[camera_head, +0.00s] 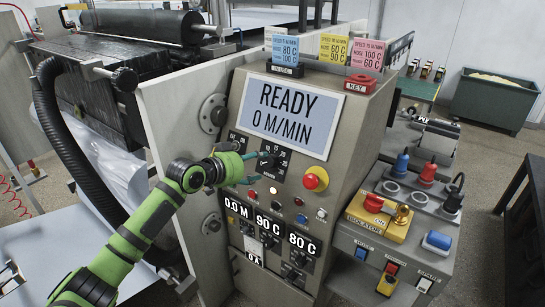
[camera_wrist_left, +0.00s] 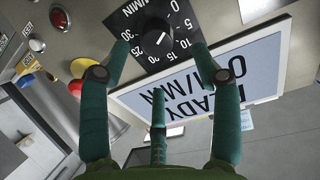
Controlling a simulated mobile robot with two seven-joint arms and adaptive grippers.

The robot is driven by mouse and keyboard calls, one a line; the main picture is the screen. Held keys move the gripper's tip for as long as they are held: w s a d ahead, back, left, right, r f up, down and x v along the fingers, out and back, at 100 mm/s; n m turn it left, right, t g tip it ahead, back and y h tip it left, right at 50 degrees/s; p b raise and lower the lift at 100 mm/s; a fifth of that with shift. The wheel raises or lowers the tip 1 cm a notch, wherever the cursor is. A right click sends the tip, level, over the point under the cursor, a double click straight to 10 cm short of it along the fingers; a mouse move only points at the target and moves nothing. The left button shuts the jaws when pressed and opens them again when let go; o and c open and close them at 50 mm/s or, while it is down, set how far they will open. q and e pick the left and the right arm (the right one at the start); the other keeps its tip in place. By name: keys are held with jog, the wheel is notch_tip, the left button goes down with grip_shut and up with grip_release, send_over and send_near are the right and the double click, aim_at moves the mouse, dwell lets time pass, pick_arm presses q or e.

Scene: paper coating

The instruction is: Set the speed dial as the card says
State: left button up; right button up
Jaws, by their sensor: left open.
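The speed dial (camera_head: 268,164) is a black knob on a black scale plate, below the display (camera_head: 290,115) reading READY 0 M/MIN. In the left wrist view the dial (camera_wrist_left: 157,38) lies ahead between my spread fingers; its white mark is small and its exact reading is unclear. My left gripper (camera_head: 260,165) is open at the dial, and its fingers also show in the left wrist view (camera_wrist_left: 160,60). I cannot tell whether they touch the knob. The blue card (camera_head: 285,49) stands in the IN USE holder (camera_head: 285,71); its speed number is too small to read surely.
Yellow (camera_head: 333,47) and pink (camera_head: 367,54) cards stand beside it, with a red KEY block (camera_head: 360,84). A red emergency button (camera_head: 315,178) sits close right of the dial. Lower are lamps and readouts (camera_head: 270,228). A yellow isolator (camera_head: 378,215) stands at right.

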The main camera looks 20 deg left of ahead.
aim_at(268, 161)
pick_arm(q)
jog(key=shift+w+d+f+p, duration=0.15)
jog(key=shift+w+d+f, duration=0.05)
jog(key=shift+w+d, duration=0.25)
jog(key=shift+w+d+f+p, duration=0.15)
jog(key=shift+w+d, duration=0.15)
jog(key=shift+w, duration=0.2)
jog(key=x, duration=0.3)
jog(key=shift+a+f, duration=0.1)
jog(key=shift+w+f, duration=0.15)
jog(key=shift+w, duration=0.1)
pick_arm(e)
jog(key=shift+s+r, duration=0.4)
jog(key=shift+s, duration=0.1)
pick_arm(q)
jog(key=c, duration=1.2)
